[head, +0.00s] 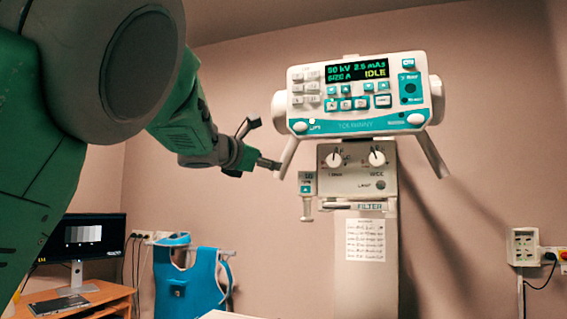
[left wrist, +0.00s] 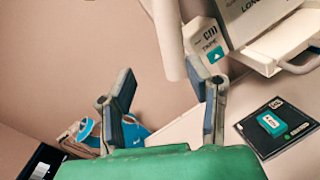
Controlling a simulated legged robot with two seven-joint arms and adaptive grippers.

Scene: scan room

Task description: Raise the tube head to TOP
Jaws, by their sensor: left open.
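The tube head (head: 363,95) is a white box with teal panels, high at the centre in the head view. Its screen shows 80 kV, 2.5 mAs, SIZE A and IDLE. A pale handle bar slopes down from each lower side: the left handle (head: 287,155) and the right handle (head: 432,155). My left gripper (head: 266,163) is at the lower end of the left handle. In the left wrist view its fingers (left wrist: 160,76) are spread, with a pale bar (left wrist: 166,38) beyond the tips. I cannot tell whether they touch. My right gripper is out of view.
The collimator (head: 357,184) with two knobs hangs under the head; a tape holder (head: 307,185) hangs at its left, close to my gripper. A blue apron (head: 190,281) and a desk monitor (head: 83,240) stand lower left. A dark plate (left wrist: 256,147) lies on a pale surface.

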